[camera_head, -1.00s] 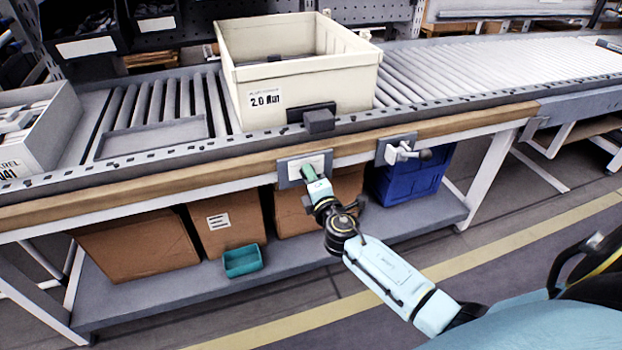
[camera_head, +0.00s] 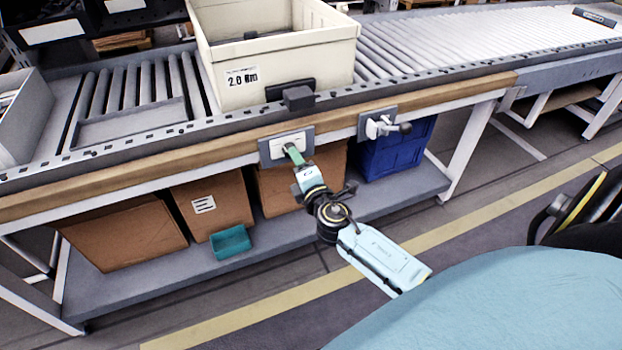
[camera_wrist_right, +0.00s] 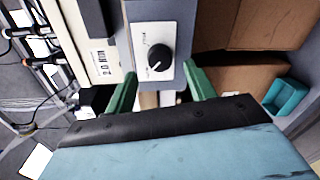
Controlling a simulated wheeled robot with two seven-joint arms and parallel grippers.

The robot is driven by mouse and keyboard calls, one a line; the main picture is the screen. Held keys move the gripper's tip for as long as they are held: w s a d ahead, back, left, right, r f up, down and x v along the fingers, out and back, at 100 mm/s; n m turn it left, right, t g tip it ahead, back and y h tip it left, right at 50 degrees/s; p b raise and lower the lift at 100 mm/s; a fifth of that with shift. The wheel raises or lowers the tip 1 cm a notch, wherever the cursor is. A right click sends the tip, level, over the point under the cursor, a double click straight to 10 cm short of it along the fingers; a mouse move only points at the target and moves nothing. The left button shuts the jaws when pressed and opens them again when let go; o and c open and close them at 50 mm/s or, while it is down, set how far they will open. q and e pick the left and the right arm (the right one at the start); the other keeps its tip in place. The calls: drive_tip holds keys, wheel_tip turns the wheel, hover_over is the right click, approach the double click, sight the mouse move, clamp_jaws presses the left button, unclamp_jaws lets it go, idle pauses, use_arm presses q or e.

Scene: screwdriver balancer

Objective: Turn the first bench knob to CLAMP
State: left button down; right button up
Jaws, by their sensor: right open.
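A round black knob (camera_wrist_right: 161,58) sits on a white plate with small lettering, too small to read. A pale pointer mark shows at the knob's lower-left edge in the right wrist view. In the head view the knob's plate (camera_head: 277,150) is on the bench front, and the gripper hides the knob. My right gripper (camera_wrist_right: 159,75) has two green fingers spread apart, one on each side below the knob, with nothing between them. It also shows in the head view (camera_head: 291,152), in front of the plate. Whether it touches the plate is unclear. My left gripper is out of view.
A second bench fixture (camera_head: 380,126) with a dark-ended handle sits to the right. A cream bin (camera_head: 330,72) stands on the roller conveyor above. Cardboard boxes (camera_head: 125,235), a teal tray (camera_head: 231,242) and a blue crate (camera_head: 398,150) are on the lower shelf.

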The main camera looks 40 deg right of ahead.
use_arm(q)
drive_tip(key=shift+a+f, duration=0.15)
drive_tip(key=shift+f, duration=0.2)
use_arm(e)
drive_tip(key=v, duration=0.9)
drive_tip(key=shift+s, duration=0.35)
